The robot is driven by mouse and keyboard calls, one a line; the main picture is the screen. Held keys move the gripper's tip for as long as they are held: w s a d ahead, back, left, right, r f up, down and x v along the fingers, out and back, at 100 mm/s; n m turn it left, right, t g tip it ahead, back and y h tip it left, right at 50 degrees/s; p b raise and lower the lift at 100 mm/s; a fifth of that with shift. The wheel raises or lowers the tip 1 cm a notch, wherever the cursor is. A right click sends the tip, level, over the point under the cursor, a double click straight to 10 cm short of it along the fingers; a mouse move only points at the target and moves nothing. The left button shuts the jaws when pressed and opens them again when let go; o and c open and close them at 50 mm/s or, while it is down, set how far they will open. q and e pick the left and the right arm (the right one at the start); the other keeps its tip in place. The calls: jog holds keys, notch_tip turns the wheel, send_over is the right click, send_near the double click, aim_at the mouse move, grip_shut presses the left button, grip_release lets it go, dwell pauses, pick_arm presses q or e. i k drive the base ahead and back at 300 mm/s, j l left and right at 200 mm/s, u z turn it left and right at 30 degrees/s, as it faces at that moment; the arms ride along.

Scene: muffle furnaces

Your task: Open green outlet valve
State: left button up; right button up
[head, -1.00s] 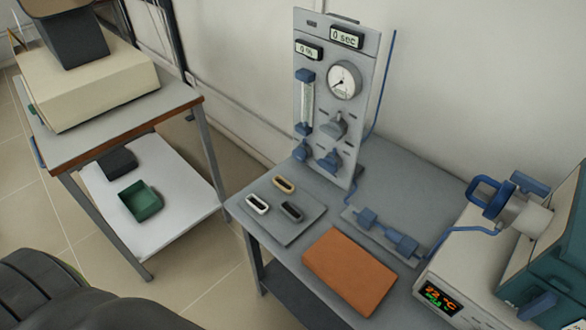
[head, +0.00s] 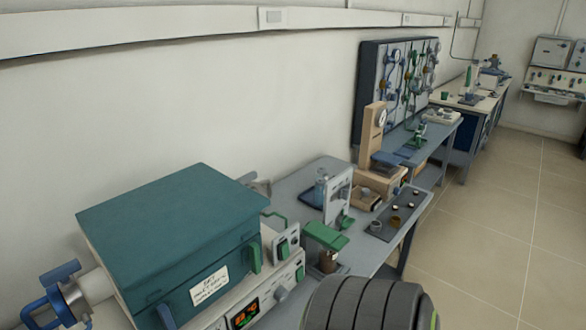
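A teal box furnace (head: 175,235) stands on the bench at lower left, with a paper label and a lit display (head: 245,314) below it. A green block-shaped part (head: 325,237) sits just right of this, above a small container. I cannot tell which green part is the outlet valve, or its setting. A blue-handled valve (head: 55,305) is on the left end of the furnace. Neither of my grippers is in view.
Right of the furnace are a white upright panel (head: 338,196), a tan stand with a gauge (head: 374,133) and a dark tray (head: 398,214) with small cups. A dark panel with gauges and tubing (head: 398,80) stands farther back. The tiled floor (head: 490,225) at right is clear.

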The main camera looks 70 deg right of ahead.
aim_at(346, 222)
jog(key=z, duration=2.6)
jog(key=i+l, duration=0.1)
jog(key=l, duration=0.2)
jog(key=i+l, duration=0.1)
jog(key=l, duration=0.2)
jog(key=i+l+u, duration=0.1)
jog(key=l, duration=0.2)
